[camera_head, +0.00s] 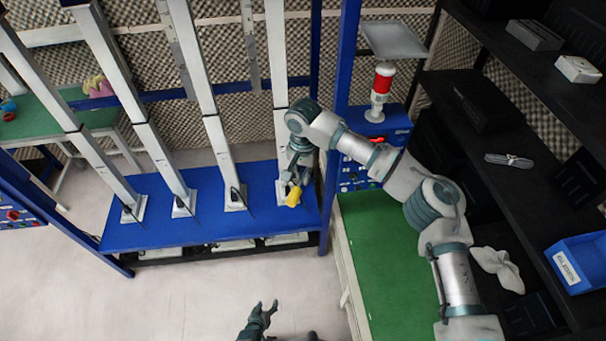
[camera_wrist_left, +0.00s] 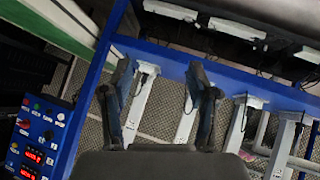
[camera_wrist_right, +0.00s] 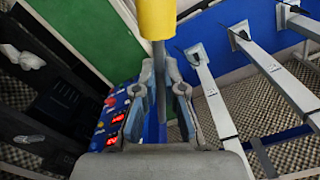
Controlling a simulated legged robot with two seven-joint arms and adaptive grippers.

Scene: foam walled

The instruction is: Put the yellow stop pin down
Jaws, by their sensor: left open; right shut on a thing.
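The yellow stop pin (camera_head: 294,196) is in my right gripper (camera_head: 290,184), in front of the rightmost grey column above the blue platform. In the right wrist view the pin's yellow head (camera_wrist_right: 157,18) and thin metal shaft show, with the fingers of my right gripper (camera_wrist_right: 160,85) shut on the shaft. My left gripper (camera_head: 264,310) is low in the head view, over the pale floor, apart from the pin. The left wrist view shows the fingers of my left gripper (camera_wrist_left: 166,80) spread and empty.
The blue platform (camera_head: 165,232) carries several leaning grey columns. A green bench top (camera_head: 380,255) lies right of it, partly behind my right arm. A red and white beacon (camera_head: 381,85) stands on a blue control box (camera_head: 385,128). Dark shelves (camera_head: 530,180) with a blue bin (camera_head: 580,262) fill the right.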

